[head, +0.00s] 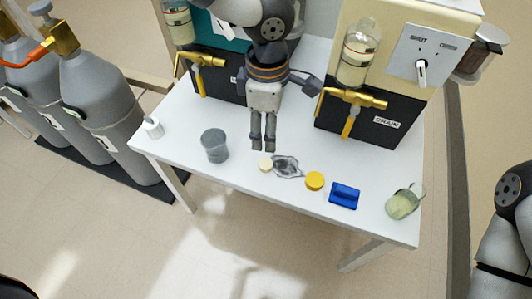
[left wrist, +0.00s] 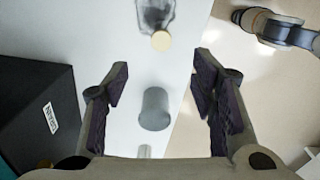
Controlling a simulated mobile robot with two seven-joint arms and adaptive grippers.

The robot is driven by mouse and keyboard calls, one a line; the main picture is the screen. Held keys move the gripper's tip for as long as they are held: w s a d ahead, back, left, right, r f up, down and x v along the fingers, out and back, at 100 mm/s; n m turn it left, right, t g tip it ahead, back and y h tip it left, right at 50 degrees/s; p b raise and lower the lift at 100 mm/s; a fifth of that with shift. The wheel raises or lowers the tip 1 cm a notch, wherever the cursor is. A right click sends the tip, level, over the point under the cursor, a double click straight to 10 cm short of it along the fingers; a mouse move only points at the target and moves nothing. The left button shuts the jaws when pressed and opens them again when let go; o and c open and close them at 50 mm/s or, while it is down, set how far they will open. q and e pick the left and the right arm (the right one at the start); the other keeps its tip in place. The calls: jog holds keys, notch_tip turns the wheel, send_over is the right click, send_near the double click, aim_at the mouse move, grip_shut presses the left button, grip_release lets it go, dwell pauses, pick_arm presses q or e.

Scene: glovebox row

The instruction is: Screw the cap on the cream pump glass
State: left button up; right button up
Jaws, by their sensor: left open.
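A cream-coloured round piece (head: 266,164), cap-like, lies on the white table beside a clear, dark-streaked glass (head: 287,166). I cannot tell whether the two are joined. In the left wrist view the cream piece (left wrist: 161,41) sits at the near end of the glass (left wrist: 154,14), whose far part is cut off. A yellow cap-like disc (head: 314,181) lies to the right of the glass. My left gripper (head: 263,149) hangs above the table just behind the cream piece, pointing down. Its fingers (left wrist: 161,66) are apart with nothing between them. My right gripper is out of view.
A grey cup (head: 215,147) and a small white container (head: 152,127) stand on the left. A blue block (head: 344,196) and a glass with greenish contents (head: 404,203) are on the right. Boxes with brass taps (head: 352,98) line the back. Gas cylinders (head: 110,110) stand left.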

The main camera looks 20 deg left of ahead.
pick_arm(q)
jog(key=b, duration=0.1)
send_over(266, 163)
notch_tip(266, 163, down, 7)
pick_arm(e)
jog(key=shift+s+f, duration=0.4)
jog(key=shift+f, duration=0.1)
pick_arm(q)
notch_tip(266, 163, down, 5)
jog(key=shift+f+b, duration=0.1)
jog(key=shift+b, duration=0.25)
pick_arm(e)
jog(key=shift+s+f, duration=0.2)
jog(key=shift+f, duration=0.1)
pick_arm(q)
jog(key=c, duration=0.8)
